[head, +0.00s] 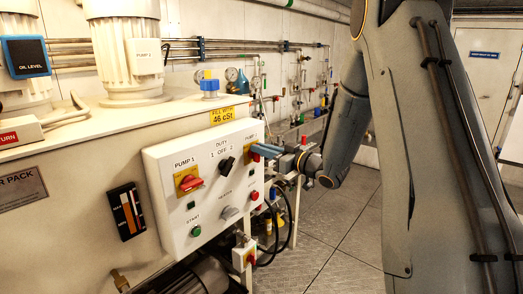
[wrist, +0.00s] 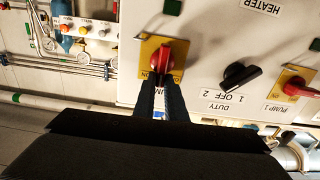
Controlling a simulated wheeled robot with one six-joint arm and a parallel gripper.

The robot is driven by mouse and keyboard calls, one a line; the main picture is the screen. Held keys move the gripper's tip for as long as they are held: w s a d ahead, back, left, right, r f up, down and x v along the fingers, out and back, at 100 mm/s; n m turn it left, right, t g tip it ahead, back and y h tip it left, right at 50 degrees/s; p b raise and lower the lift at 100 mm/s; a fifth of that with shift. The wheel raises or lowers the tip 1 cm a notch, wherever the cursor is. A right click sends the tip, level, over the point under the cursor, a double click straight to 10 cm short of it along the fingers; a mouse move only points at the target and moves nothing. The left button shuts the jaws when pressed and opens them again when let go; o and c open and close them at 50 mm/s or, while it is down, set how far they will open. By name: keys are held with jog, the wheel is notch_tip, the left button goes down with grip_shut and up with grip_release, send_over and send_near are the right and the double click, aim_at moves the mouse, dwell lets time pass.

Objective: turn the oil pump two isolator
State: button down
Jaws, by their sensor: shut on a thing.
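The pump 2 isolator is a red rotary handle (wrist: 167,57) on a yellow plate (wrist: 150,50). It sits at the right end of the white control box (head: 205,160). In the head view its yellow plate (head: 249,133) shows at the box's upper right, with the handle mostly hidden by my gripper. My gripper (wrist: 160,82) reaches in from the right in the head view, its dark fingers closed on the red handle. In the wrist view the picture is upside down and the fingertips cover part of the handle and its label.
The pump 1 isolator (head: 188,181) and the black duty selector (head: 227,164) are on the same box. Green and red buttons and a grey heater knob (head: 229,212) sit below. Pipes and gauges (head: 231,74) line the wall behind. The floor (head: 340,230) at right is open.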

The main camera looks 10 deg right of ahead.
jog(key=n+b, duration=0.4)
jog(key=shift+s+a+f, duration=0.2)
jog(key=shift+a, duration=0.15)
jog(key=n+b, duration=0.4)
jog(key=shift+s+a+f+n+b, duration=0.25)
jog(key=shift+a+f+n+b, duration=0.05)
jog(key=shift+a+b, duration=0.1)
jog(key=n+b, duration=0.2)
jog(key=b, duration=0.1)
jog(key=f+n+b, duration=0.1)
jog(key=n+b, duration=0.1)
jog(key=shift+s+a+n+b, duration=0.15)
jog(key=shift+n+b, duration=0.15)
jog(key=shift+b, duration=0.1)
jog(key=n+b, duration=0.2)
jog(key=b, duration=0.1)
jog(key=n+b, duration=0.2)
jog(key=b, duration=0.1)
jog(key=shift+s+a+f, duration=0.1)
jog(key=shift+s+f, duration=0.05)
jog(key=shift+f, duration=0.2)
jog(key=shift+n, duration=0.4)
jog(key=c, duration=1.8)
grip_release()
